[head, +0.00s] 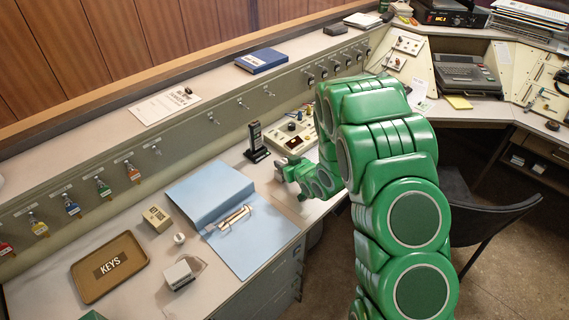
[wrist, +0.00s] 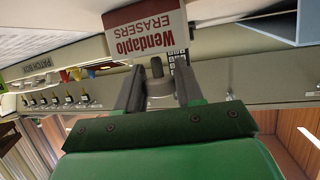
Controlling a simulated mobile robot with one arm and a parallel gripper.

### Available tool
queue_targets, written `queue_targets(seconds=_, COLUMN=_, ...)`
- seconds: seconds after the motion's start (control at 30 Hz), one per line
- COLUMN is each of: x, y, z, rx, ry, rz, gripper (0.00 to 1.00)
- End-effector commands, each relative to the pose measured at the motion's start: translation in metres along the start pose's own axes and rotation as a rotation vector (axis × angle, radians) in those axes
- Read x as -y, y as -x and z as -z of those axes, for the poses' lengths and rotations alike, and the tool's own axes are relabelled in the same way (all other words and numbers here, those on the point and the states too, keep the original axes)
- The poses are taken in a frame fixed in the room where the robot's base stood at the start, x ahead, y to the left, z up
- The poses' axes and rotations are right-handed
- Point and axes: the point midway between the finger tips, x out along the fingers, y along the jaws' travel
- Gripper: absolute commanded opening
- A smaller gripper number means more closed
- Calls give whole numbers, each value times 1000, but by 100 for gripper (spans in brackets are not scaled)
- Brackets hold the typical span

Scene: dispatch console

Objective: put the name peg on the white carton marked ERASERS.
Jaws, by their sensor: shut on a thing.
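In the wrist view, my gripper (wrist: 157,82) is shut on a small grey round peg (wrist: 159,90), which I take for the name peg. Its narrow end points toward the white carton marked ERASERS (wrist: 146,32), which has red lettering and a red-brown side. I cannot tell whether the peg and carton touch. In the head view, my gripper (head: 281,171) is low over the desk, right of the blue folder, and the peg cannot be made out. A small white carton (head: 180,274) stands at the front left there; its lettering is too small to read.
The open blue folder (head: 245,249) lies mid-desk. A KEYS tray (head: 84,293), a cream box (head: 157,213) and a small white round piece (head: 179,238) are to its left. A dark upright handset (head: 256,140) and a control box (head: 292,132) stand behind my gripper.

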Motion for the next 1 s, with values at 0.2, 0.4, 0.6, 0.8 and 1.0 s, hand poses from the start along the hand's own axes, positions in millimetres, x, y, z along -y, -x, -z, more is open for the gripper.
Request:
queue_targets(seconds=0.2, x=0, y=0, z=0, rx=0, ry=1, rz=0, gripper=8)
queue_targets(seconds=0.4, x=0, y=-1, z=-3, rx=0, ry=1, rz=-1, gripper=38)
queue_targets(seconds=0.6, x=0, y=-1, z=-2, rx=0, ry=1, rz=-1, gripper=62)
queue_targets(seconds=0.8, x=0, y=-1, z=-2, rx=0, ry=1, rz=0, gripper=62)
queue_targets(seconds=1.0, x=0, y=0, z=0, rx=0, ry=1, rz=0, gripper=62)
